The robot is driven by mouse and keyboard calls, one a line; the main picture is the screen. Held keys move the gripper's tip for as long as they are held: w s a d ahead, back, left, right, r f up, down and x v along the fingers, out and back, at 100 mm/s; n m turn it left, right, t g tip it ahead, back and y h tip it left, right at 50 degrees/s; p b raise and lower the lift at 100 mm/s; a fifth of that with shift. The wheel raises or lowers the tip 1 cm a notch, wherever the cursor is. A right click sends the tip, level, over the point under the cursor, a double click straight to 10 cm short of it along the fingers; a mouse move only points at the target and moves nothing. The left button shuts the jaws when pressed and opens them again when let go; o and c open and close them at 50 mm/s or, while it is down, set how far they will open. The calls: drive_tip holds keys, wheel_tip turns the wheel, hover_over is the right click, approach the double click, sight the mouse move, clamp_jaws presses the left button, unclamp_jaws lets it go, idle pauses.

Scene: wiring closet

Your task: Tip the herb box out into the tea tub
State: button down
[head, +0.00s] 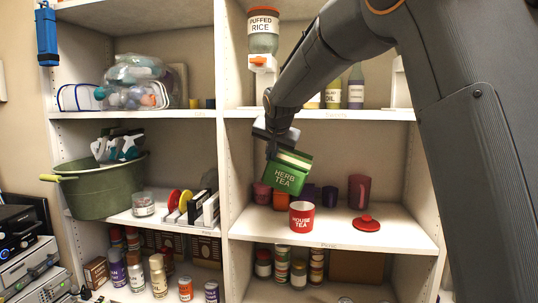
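The green herb box (284,180), labelled "HERB TEA", is in the air above the middle shelf, tilted. My gripper (274,148) is at its upper left edge and appears shut on it; the fingertips are partly hidden. The red and white tea tub (302,222), labelled "HOUSE TEA", stands upright on the shelf below and slightly right of the box, apart from it. Its top looks open, but its inside cannot be seen. A red lid (366,223) with a knob lies on the shelf to the right of the tub.
Several mugs, including a dark red one (358,190), stand behind the tub. The upper shelf (330,113) holds bottles and a puffed rice dispenser (263,38). A divider (222,160) stands left of the tub. Free shelf room lies around the lid.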

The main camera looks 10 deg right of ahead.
drive_tip(key=d+y, duration=0.1)
drive_tip(key=d+m+t+y+b, duration=0.1)
drive_tip(key=d+r+m+y+b, duration=0.1)
drive_tip(key=shift+s+t, duration=0.35)
drive_tip(key=shift+t, duration=0.05)
drive_tip(key=d+f+m+t+y+b, duration=0.1)
drive_tip(key=d+b, duration=0.1)
drive_tip(key=b, duration=0.7)
drive_tip(key=s+d+f+m+t+y+b, duration=0.1)
drive_tip(key=d+m+y+b, duration=0.1)
drive_tip(key=b, duration=0.7)
drive_tip(key=s+d+f+m+t+y+b, duration=0.1)
drive_tip(key=d+t+b, duration=0.1)
drive_tip(key=b, duration=0.8)
drive_tip(key=shift+s+d+m+y, duration=0.2)
drive_tip(key=shift+d+m+y, duration=0.2)
drive_tip(key=shift+d, duration=0.3)
drive_tip(key=d+m+t+b, duration=0.1)
drive_tip(key=b, duration=0.3)
drive_tip(key=s+d+m+t+b, duration=0.1)
drive_tip(key=b, duration=0.3)
drive_tip(key=d+f+m+t+y+b, duration=0.1)
drive_tip(key=d+b, duration=0.1)
drive_tip(key=b, duration=0.2)
drive_tip(key=shift+s+f+m, duration=0.1)
drive_tip(key=shift+s+m, duration=0.1)
drive_tip(key=shift+m, duration=0.1)
drive_tip(key=shift+b, duration=0.3)
idle(0.6)
